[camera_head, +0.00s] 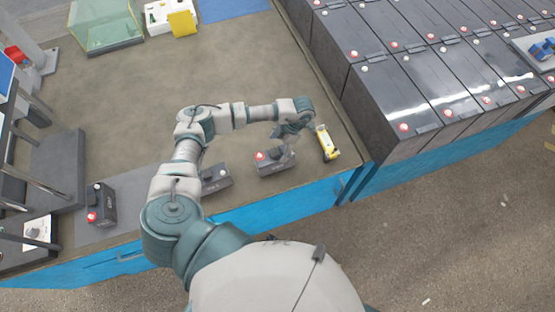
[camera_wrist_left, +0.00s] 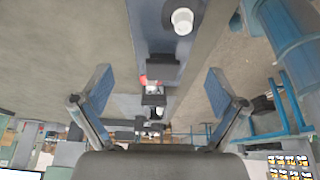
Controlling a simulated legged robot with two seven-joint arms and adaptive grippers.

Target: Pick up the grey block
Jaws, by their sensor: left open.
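Three dark grey blocks with knobs stand on the workbench in the head view: the right one (camera_head: 276,162) with a red and a black knob, the middle one (camera_head: 216,180) partly behind my arm, and the left one (camera_head: 104,207) with a red knob. My left gripper (camera_head: 292,130) is just above the right block; whether it touches cannot be told. In the left wrist view my left gripper (camera_wrist_left: 158,76) is open, blue finger pads wide apart, with nothing held. A dark block with a red knob (camera_wrist_left: 153,98) shows between and beyond the fingers.
A yellow-and-white tool (camera_head: 327,144) stands right of the gripper near the bench (camera_head: 130,85) edge. Rows of large dark batteries (camera_head: 435,85) fill the right. A glass box (camera_head: 105,25) and a white tray with a yellow piece (camera_head: 182,23) are at the back. The bench middle is clear.

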